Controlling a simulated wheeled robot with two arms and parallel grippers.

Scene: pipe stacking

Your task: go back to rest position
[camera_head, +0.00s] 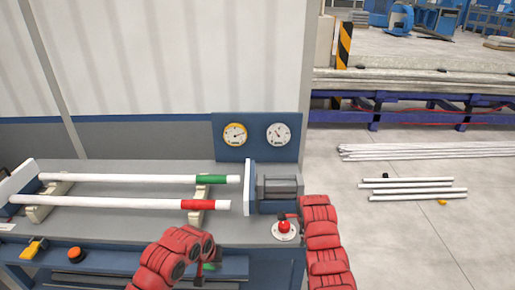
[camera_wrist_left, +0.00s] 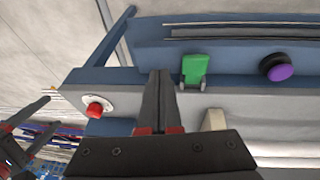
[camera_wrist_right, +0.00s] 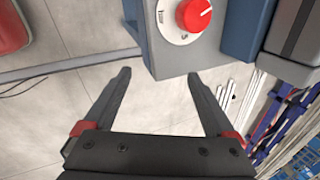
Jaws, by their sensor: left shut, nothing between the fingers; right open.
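My left gripper (camera_head: 207,265) is low in front of the workbench in the head view, beside its front edge. In the left wrist view its fingers (camera_wrist_left: 160,73) are together with nothing between them. My right gripper shows in the right wrist view with its fingers (camera_wrist_right: 160,74) spread and empty, beside the bench corner with the red knob (camera_wrist_right: 194,14). In the head view my right arm is at the bench's right end, and its fingers are not clear. A green-ended pipe (camera_head: 130,178) and a red-ended pipe (camera_head: 120,202) lie parallel on the bench supports, apart from both grippers.
The workbench (camera_head: 130,230) carries two gauges on a blue panel (camera_head: 257,150) and a red knob (camera_head: 284,226). An orange button (camera_head: 74,253) and yellow switch (camera_head: 33,249) are on its front.

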